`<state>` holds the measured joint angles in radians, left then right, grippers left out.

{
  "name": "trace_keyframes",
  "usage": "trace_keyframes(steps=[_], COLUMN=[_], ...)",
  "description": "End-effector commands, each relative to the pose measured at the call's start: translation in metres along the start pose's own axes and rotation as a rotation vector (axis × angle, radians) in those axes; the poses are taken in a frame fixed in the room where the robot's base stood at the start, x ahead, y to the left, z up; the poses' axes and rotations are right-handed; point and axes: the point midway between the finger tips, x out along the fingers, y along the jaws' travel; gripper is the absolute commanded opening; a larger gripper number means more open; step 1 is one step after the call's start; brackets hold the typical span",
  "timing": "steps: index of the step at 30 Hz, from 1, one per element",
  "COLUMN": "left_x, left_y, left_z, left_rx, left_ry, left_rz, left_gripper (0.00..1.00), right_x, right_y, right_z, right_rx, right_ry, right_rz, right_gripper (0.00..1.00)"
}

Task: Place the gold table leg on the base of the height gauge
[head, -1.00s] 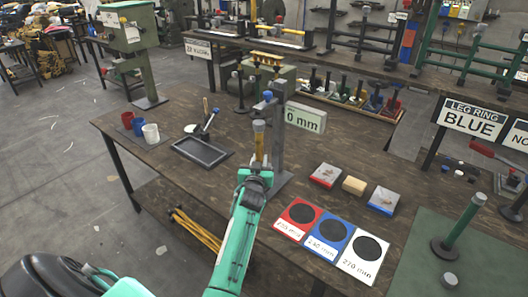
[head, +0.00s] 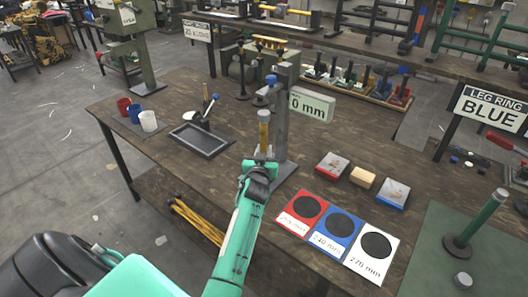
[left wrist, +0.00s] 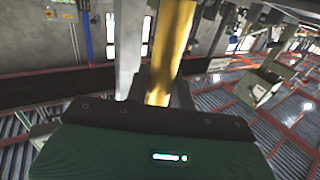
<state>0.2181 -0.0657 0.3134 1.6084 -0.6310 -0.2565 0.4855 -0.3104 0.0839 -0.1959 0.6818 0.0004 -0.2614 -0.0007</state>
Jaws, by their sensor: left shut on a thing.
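The gold table leg (head: 264,131) is upright in my left gripper (head: 262,165), which is shut on its lower part. It also shows in the left wrist view (left wrist: 168,50), rising from the jaws. The height gauge (head: 284,110) stands right behind the leg, with a grey column, a blue knob (head: 270,79) at the top and a display (head: 312,104) reading 0 mm. Its flat base (head: 285,178) shows beside the gripper. The leg is in front of the column; whether its foot touches the base is hidden by my gripper. My right gripper is not in view.
Red, blue and white marked mats (head: 341,226) lie at the bench's front. Three small blocks (head: 362,178) lie behind them. A dark tray (head: 202,139) and cups (head: 148,120) are at left. A green leg (head: 477,222) stands on the green mat at right.

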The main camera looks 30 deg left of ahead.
Motion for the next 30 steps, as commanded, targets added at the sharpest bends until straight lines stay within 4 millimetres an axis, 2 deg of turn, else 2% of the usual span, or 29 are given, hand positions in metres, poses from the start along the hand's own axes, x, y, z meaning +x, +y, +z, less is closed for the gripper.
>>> trace_keyframes(steps=[2,3,6,17,23,30], left_x=[0.0,0.0,0.0,0.0,-0.03,-0.08], left_y=[0.0,0.0,0.0,0.0,0.0,0.0], left_z=[0.002,0.002,0.002,-0.004,0.0,0.001], left_rx=[-0.001,-0.001,0.0,0.0,-0.001,-0.002], left_ry=[0.002,0.001,0.001,0.002,0.002,0.0], left_rz=[0.0,0.0,0.0,0.0,0.001,0.0], left_gripper=[0.0,0.3,0.46,0.46,0.46,0.46], right_x=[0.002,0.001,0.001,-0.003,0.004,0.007], right_y=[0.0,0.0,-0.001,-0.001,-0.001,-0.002], right_z=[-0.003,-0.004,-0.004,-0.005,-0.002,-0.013], right_rx=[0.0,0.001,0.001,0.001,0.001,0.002], right_ry=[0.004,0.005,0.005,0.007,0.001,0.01], right_rz=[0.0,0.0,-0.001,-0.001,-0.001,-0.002], right_gripper=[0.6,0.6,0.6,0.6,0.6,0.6])
